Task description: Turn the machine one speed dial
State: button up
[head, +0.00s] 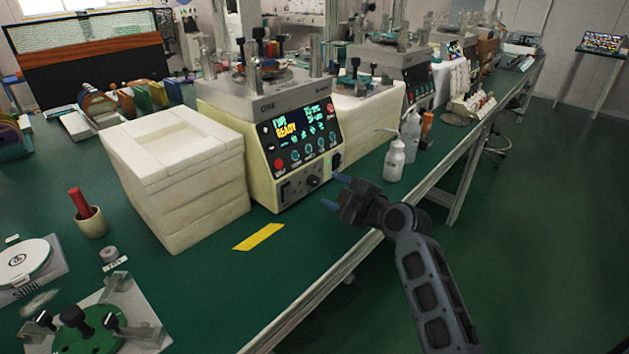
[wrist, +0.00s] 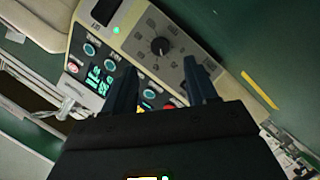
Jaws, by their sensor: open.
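Machine one (head: 292,140) is a cream bench unit with a grey top marked ONE and a lit front display that reads READY. Its speed dial, a round black knob (head: 313,181), sits low on the front panel. In the wrist view the dial (wrist: 160,46) shows with a pointer mark and tick marks around it, just beyond and between my fingertips. My gripper (head: 334,191) is open and empty, to the right of the dial and apart from it in the head view. Its two dark fingers (wrist: 159,70) point toward the panel.
A stack of white blocks (head: 182,172) stands close left of the machine. A white bottle (head: 395,160) stands to the right. A yellow strip (head: 259,237) marks the green bench top in front. The bench edge runs below my arm.

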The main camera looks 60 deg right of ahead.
aim_at(316, 182)
jog(key=x, duration=0.7)
jog(key=shift+w+p, duration=0.15)
jog(key=shift+p, duration=0.2)
jog(key=shift+c, duration=0.5)
jog(key=c, duration=1)
jog(key=shift+o, duration=0.2)
